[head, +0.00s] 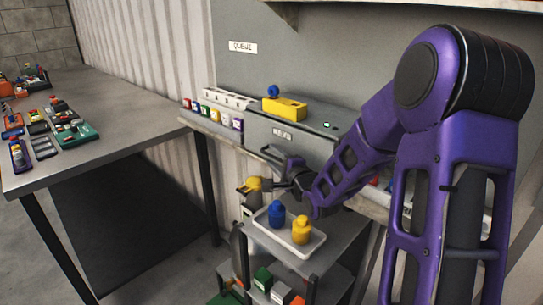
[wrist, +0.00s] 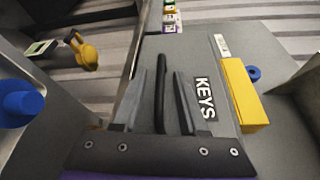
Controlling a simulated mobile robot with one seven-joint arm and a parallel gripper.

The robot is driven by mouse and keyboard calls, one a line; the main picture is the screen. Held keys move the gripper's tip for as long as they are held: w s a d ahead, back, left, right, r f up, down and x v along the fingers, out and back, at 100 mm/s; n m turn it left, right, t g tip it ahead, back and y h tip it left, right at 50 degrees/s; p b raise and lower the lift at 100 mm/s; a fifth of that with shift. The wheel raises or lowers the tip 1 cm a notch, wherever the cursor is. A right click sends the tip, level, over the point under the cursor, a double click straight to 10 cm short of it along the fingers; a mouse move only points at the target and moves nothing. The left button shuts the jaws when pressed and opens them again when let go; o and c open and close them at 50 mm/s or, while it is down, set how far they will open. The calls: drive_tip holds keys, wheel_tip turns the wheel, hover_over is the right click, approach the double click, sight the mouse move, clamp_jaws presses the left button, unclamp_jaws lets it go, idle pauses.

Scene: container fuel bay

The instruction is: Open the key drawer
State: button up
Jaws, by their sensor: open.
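The key drawer (head: 258,133) is a grey front with a KEYS label (head: 282,135) under the shelf-top box. In the wrist view the KEYS label (wrist: 205,97) is just right of my fingers. The drawer's dark bar handle (wrist: 161,95) lies between my two fingers in that view. My gripper (head: 272,170) is open in front of the drawer, and its fingers also show in the wrist view (wrist: 160,98). I cannot tell how deep the fingers reach around the handle. The drawer looks shut, though my arm hides its right part.
A yellow block (head: 285,108) sits on top of the drawer box. Below my gripper, a white tray (head: 307,253) holds a blue bottle (head: 276,214) and a yellow bottle (head: 301,231). A yellow fitting (head: 250,185) is left of my gripper. A table (head: 110,105) stands at left.

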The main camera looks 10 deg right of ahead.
drive_tip(key=shift+c, duration=0.3)
clamp_jaws()
idle(1.2)
